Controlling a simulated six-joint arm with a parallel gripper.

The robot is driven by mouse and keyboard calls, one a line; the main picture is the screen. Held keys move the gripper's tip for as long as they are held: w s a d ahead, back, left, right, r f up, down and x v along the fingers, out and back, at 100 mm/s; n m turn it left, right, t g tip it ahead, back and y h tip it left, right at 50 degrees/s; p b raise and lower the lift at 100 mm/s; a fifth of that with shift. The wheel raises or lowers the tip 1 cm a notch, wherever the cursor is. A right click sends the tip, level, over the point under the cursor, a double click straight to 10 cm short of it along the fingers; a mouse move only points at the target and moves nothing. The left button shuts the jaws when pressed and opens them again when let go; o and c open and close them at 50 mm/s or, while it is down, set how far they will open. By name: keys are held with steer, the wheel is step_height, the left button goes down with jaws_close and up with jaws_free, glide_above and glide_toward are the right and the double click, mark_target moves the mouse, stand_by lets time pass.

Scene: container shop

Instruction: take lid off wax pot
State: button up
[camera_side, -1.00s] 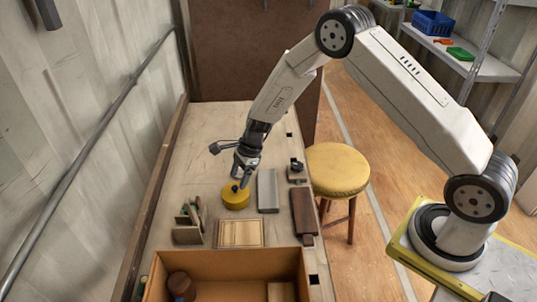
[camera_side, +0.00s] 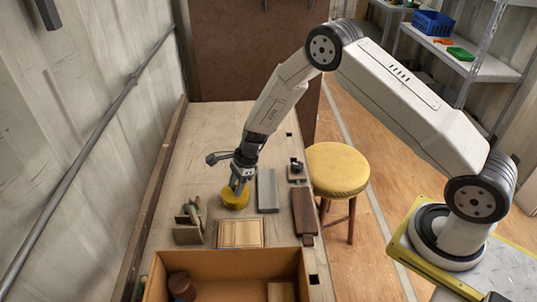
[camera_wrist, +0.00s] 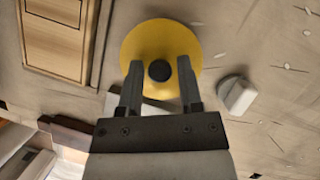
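The wax pot (camera_side: 235,200) is a round yellow pot standing on the workbench. From above, in the wrist view, its yellow lid (camera_wrist: 140,45) shows a dark round knob (camera_wrist: 159,70) in the middle. My gripper (camera_side: 237,188) points down over the pot. In the wrist view my gripper (camera_wrist: 159,75) is open, with one finger on each side of the knob. A gap shows between each finger and the knob. I cannot tell how far the fingertips are above the lid. In the side view the gripper hides the knob and part of the lid.
A grey block (camera_side: 267,190) lies just right of the pot, with a dark brown board (camera_side: 304,212) beyond it. A tool holder (camera_side: 187,234) and a pale wooden board (camera_side: 241,243) lie nearer. An open cardboard box (camera_side: 228,255) stands in front. The bench's far part is clear.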

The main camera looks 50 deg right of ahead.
jaws_close()
steer(key=shift+r, duration=0.15)
steer(key=shift+r, duration=0.8)
steer(key=s+d+r, duration=0.1)
steer(key=s+r, duration=1)
steer(key=s, duration=0.3)
steer(key=shift+d, duration=0.1)
